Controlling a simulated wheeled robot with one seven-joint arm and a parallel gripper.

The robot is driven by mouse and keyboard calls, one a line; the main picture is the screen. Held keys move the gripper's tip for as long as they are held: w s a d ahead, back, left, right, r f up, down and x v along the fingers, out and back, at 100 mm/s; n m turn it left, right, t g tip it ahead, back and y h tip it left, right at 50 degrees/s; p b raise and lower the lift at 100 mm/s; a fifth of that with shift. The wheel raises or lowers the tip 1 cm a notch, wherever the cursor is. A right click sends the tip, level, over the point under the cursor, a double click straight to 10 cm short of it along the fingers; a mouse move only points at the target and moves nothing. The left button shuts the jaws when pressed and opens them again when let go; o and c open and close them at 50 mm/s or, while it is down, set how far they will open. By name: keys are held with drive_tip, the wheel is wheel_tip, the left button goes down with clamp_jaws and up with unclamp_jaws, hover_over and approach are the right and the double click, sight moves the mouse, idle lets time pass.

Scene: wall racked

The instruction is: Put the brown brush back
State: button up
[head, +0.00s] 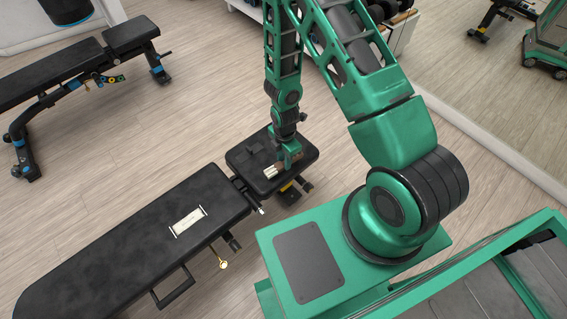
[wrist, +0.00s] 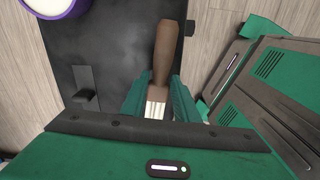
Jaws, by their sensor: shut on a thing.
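The brown brush (wrist: 166,50) has a brown handle and pale bristles. In the wrist view its handle points away from me, over a black bench pad (wrist: 110,45), with its bristle end between my fingers. My gripper (wrist: 158,92) is shut on it. In the head view my gripper (head: 287,158) is low over the small pad (head: 300,150) of the near bench, and the brush's pale end (head: 270,172) shows beside it. I cannot tell whether the brush touches the pad.
Small black upright pieces (wrist: 86,92) stand on the pad. A purple-rimmed container with a white inside (wrist: 52,6) is at the wrist view's top left. A pale plate (head: 188,222) lies on the bench's long pad (head: 130,255). Another bench (head: 50,75) stands at left, with open floor between.

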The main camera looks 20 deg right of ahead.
wheel_tip(320, 180, down, 2)
drive_tip(key=shift+f, duration=0.3)
clamp_jaws()
drive_tip(key=o, duration=1.1)
unclamp_jaws()
drive_tip(key=shift+c, duration=0.2)
drive_tip(key=shift+f, duration=0.1)
wheel_tip(320, 180, up, 11)
drive_tip(key=shift+s+f, duration=0.15)
